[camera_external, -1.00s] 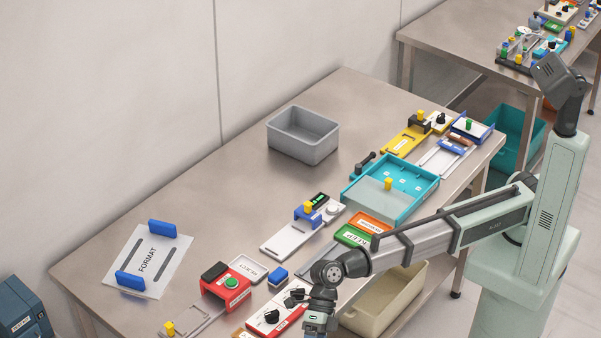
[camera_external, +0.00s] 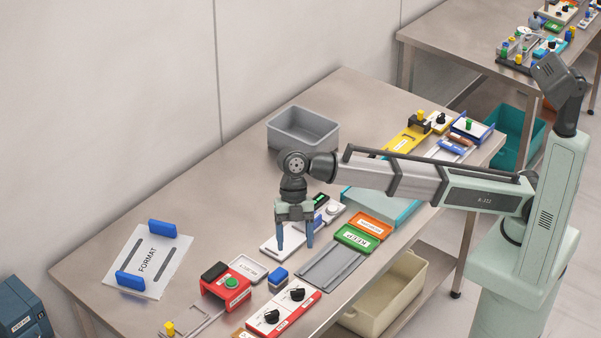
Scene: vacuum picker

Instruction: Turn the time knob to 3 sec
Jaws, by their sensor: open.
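A red-edged white panel (camera_external: 284,313) at the front of the table carries two black knobs, a nearer one (camera_external: 271,316) and a farther one (camera_external: 297,294). Their labels are too small to read, so I cannot tell which is the time knob or its setting. A pale round knob (camera_external: 333,208) sits beside a small green display (camera_external: 320,199) farther back. My gripper (camera_external: 296,246) points down, open and empty, its two fingers spread. In the picture it is above and behind the two black knobs, apart from them, and hides part of a light grey fixture.
A grey slotted plate (camera_external: 331,264) and green and orange boxes lie to the right. A grey bin (camera_external: 303,132) stands behind.

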